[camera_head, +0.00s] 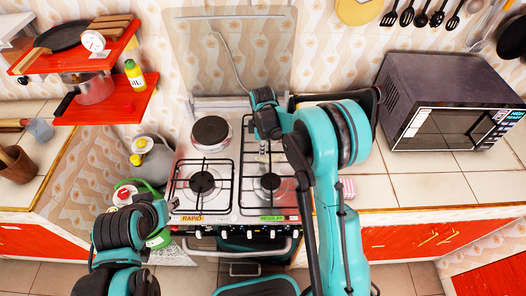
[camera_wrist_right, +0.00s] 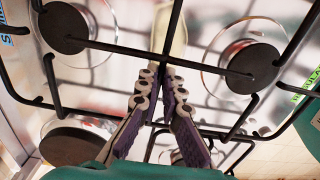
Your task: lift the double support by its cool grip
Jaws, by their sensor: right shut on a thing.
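The double support (camera_head: 242,160) is a black wire grate over the right-hand front and rear burners of the stove. It also shows in the right wrist view (camera_wrist_right: 115,47), with a burner beneath each half and a bar crossing between them. My right gripper (camera_wrist_right: 160,68) is shut on the double support at this middle bar, between the two burners. In the head view my right arm hides much of the grate's rear half. I cannot tell whether the grate is clear of the stove top.
A single grate (camera_head: 202,196) covers the front left burner, with a round hotplate (camera_head: 210,130) behind it. A glass lid (camera_head: 230,50) stands up at the back. A microwave (camera_head: 450,105) stands on the right counter. Red shelves (camera_head: 110,108) hang at the left.

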